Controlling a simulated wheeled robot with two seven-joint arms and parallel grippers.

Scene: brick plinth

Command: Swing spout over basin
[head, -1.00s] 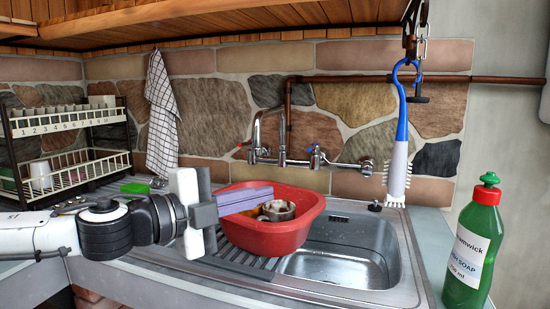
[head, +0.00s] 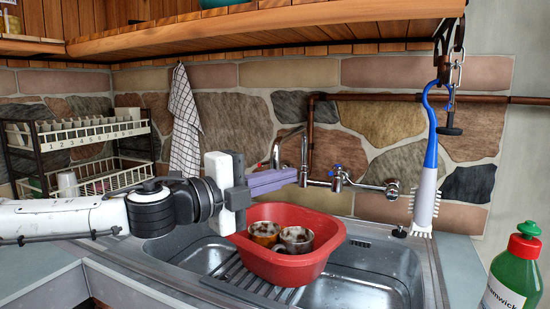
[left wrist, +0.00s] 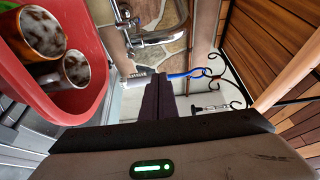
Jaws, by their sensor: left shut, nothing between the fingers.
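The chrome spout (head: 290,134) arches leftward from the wall tap (head: 337,181), in front of the stone wall; its lower part is partly hidden behind my left gripper. It also shows in the left wrist view (left wrist: 165,37). My left gripper (head: 296,177) is shut and empty, its purple fingers pointing right, above the red tub and near the tap in the picture. I cannot tell if it touches the spout. Its fingers show in the left wrist view (left wrist: 160,97). The steel sink has a right basin (head: 385,262) and a left basin (head: 180,250). My right gripper is out of view.
A red tub (head: 285,268) with mugs (head: 297,238) stands between the basins. A blue-and-white brush (head: 425,195) hangs at right. A green soap bottle (head: 515,270) stands front right. A dish rack (head: 85,135) is at left. A wooden shelf (head: 250,32) overhangs the wall.

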